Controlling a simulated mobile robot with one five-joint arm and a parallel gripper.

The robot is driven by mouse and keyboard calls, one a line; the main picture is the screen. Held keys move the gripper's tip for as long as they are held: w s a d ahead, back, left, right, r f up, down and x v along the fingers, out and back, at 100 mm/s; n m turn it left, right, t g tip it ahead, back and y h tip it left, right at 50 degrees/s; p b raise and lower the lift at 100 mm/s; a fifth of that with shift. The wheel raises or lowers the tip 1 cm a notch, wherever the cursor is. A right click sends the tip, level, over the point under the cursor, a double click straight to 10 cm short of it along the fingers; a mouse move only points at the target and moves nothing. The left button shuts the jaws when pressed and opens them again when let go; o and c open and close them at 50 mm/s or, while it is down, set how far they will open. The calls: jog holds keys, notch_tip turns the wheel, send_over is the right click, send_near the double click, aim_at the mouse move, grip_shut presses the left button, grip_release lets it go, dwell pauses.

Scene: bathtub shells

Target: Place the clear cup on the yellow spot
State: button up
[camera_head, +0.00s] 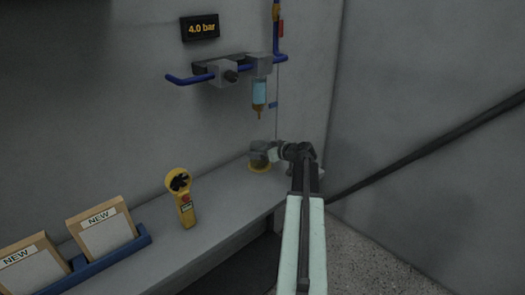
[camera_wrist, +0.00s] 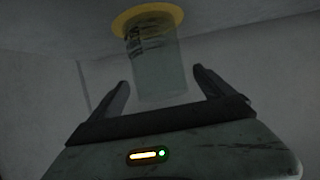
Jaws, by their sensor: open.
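The clear cup (camera_wrist: 155,72) is a see-through, greyish cylinder in the wrist view. One end of it meets the yellow spot (camera_wrist: 122,22), whose yellow rim shows around that end, so the cup appears to stand on the spot. My gripper (camera_wrist: 160,77) is open, with one dark finger on each side of the cup and visible gaps between. In the head view the yellow spot (camera_head: 260,168) lies on the grey ledge by the wall. My gripper (camera_head: 262,152) is just over it there, and the cup is hard to make out.
Two boxes marked NEW (camera_head: 102,232) sit in a blue rack (camera_head: 135,243). Blue pipes and a filter (camera_head: 259,92) hang on the wall above. A dark rail (camera_head: 430,148) runs at right.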

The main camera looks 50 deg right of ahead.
jog(key=p+v, duration=0.4)
jog(key=v, duration=0.7)
jog(key=shift+s, duration=0.25)
jog(key=shift+d, duration=0.1)
